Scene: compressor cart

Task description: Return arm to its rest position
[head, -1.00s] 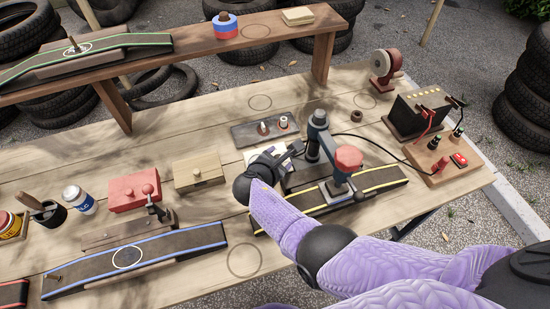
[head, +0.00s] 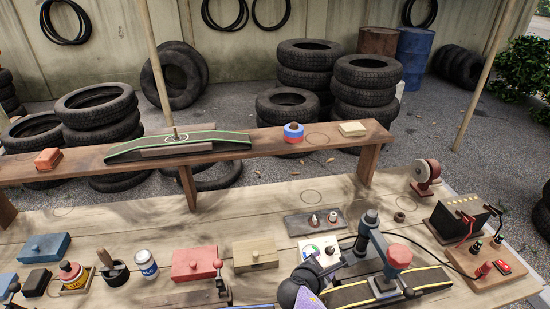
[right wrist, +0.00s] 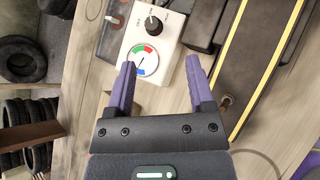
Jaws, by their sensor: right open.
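My right gripper (head: 318,271) is low in the head view, just in front of a white gauge box (head: 326,243) on the workbench. In the right wrist view, the fingers of my right gripper (right wrist: 160,88) are spread apart with nothing held between them. The gauge box (right wrist: 152,45) lies just beyond the fingertips, with a black knob and a red, green and blue dial. Part of my purple right arm shows at the bottom edge of the head view; the rest is cut off. My left gripper is in neither view.
A blue-grey clamp stand with a red knob (head: 398,256) rises close on the right, over a yellow-edged black ramp (head: 430,278). A tan box (head: 255,254) and red box (head: 193,264) sit left. A raised wooden shelf (head: 260,146) runs behind.

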